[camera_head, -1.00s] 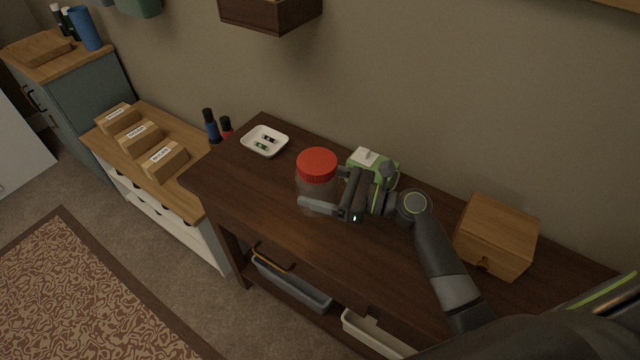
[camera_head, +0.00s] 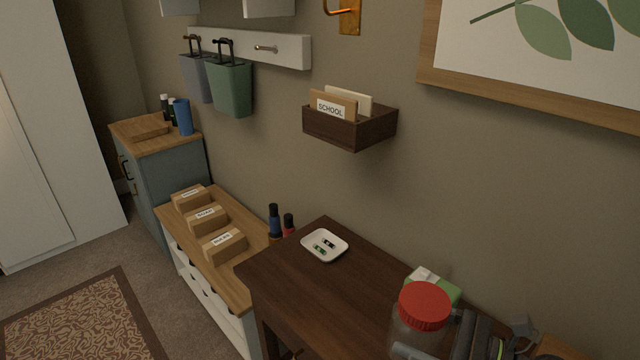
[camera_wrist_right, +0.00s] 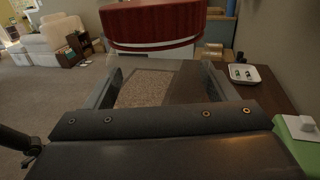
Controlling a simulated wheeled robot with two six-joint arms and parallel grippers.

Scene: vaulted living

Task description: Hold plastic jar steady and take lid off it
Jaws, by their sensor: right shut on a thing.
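The clear plastic jar (camera_head: 407,336) stands at the lower right of the head view, over the dark wooden table, its lower part cut off by the frame. Its red lid (camera_head: 425,305) is on top. In the right wrist view the lid (camera_wrist_right: 152,24) sits above the fingers, and the see-through jar body (camera_wrist_right: 158,88) is between them. My right gripper (camera_head: 428,337) is shut around the jar's body, below the lid. My left gripper is in neither current view.
The dark table (camera_head: 310,290) is bare left of the jar. A white dish (camera_head: 324,257) with small batteries lies near its far left corner. A green and white box (camera_head: 446,291) is just behind the jar. A wall-mounted wooden holder (camera_head: 350,128) hangs above.

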